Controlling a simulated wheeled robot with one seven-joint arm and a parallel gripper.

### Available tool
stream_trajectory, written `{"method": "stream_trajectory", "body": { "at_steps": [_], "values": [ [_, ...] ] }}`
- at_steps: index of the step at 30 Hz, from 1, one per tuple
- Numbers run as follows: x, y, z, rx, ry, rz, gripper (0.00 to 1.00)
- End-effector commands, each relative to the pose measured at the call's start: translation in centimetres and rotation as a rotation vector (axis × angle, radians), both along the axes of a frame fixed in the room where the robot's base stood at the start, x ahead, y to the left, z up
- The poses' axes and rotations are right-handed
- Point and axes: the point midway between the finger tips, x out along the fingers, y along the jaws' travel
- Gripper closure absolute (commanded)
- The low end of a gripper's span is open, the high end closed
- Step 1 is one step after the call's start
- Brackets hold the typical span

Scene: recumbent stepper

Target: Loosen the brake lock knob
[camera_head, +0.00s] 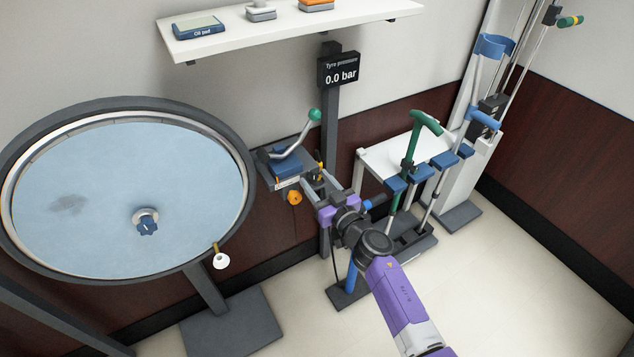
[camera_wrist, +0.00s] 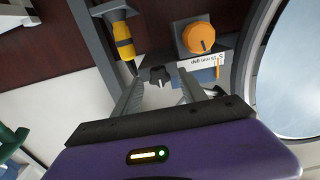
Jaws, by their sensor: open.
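No readable label marks the brake lock knob. A dark lobed knob (camera_wrist: 157,76) shows between my finger tips in the wrist view; I cannot tell whether they touch it. My gripper (camera_wrist: 158,84) is open around that view of the knob. In the head view my gripper (camera_head: 319,182) is at the bench unit (camera_head: 278,182) below the tyre pressure display, and the dark knob is hidden or too small there. An orange round knob (camera_wrist: 198,37) sits beside it in the wrist view and hangs low on the unit in the head view (camera_head: 294,197).
A yellow-and-black handled part (camera_wrist: 123,40) is near my left finger in the wrist view. A lever with a green ball (camera_head: 314,115) rises behind my gripper. A large round panel (camera_head: 90,190) with a blue knob (camera_head: 147,226) stands left. Canes and crutches (camera_head: 424,125) crowd the right.

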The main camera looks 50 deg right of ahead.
Motion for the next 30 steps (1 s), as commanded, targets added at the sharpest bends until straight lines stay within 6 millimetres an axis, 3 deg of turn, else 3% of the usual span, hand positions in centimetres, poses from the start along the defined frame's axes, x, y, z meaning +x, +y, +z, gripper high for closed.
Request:
{"method": "stream_trajectory", "body": {
  "at_steps": [3, 10, 20, 30],
  "values": [
    [-0.03, 0.02, -0.02, 0.0, 0.0, 0.0, 0.55],
    [-0.04, 0.02, -0.02, 0.0, 0.0, 0.0, 1.0],
    [-0.05, 0.03, 0.0, -0.024, 0.007, 0.0, 1.0],
    [-0.02, 0.16, 0.0, -0.216, 0.063, 0.0, 1.0]
  ]
}}
